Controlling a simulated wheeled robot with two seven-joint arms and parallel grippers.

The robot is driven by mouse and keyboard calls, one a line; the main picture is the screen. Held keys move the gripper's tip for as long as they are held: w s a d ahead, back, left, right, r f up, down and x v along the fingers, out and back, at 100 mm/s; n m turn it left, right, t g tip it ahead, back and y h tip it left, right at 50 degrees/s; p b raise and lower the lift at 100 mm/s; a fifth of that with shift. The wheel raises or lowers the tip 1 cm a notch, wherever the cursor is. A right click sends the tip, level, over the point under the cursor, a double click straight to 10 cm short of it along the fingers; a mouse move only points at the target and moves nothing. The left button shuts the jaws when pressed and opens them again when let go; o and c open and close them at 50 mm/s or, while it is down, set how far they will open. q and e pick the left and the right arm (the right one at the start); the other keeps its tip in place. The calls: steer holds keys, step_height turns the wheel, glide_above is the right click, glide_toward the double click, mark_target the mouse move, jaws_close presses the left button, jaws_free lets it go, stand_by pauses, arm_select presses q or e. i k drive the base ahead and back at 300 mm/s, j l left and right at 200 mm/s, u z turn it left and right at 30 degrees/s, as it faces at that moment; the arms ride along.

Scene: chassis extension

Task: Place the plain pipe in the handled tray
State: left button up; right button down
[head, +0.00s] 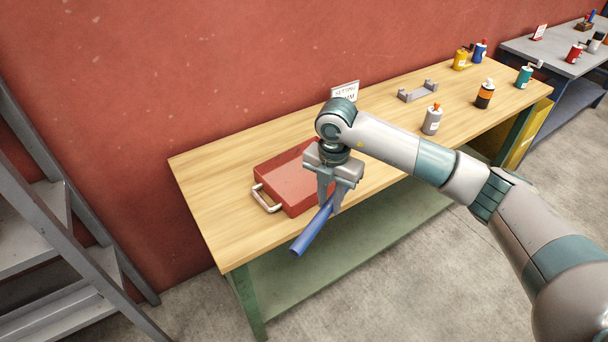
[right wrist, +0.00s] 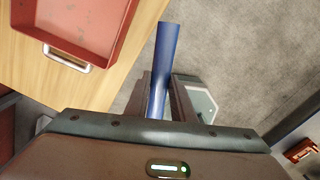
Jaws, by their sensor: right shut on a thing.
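The plain pipe is a blue tube (head: 312,232), and it also shows in the right wrist view (right wrist: 164,62). My right gripper (head: 334,205) is shut on the pipe near one end and holds it tilted in the air by the table's front edge. The handled tray (head: 292,178) is red with a pale metal handle on its left side and sits on the wooden table. In the right wrist view the tray (right wrist: 110,45) is at the upper left, apart from the pipe. My gripper hides the tray's right part in the head view. My left gripper is not in view.
The wooden table (head: 215,190) has free room left of the tray. A grey bracket (head: 418,91), a grey bottle (head: 432,120) and several other bottles stand to the right. A small sign (head: 345,92) stands behind my arm. Grey steps (head: 40,230) stand at the left.

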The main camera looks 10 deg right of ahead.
mark_target(295, 170)
steer(key=i, duration=0.85)
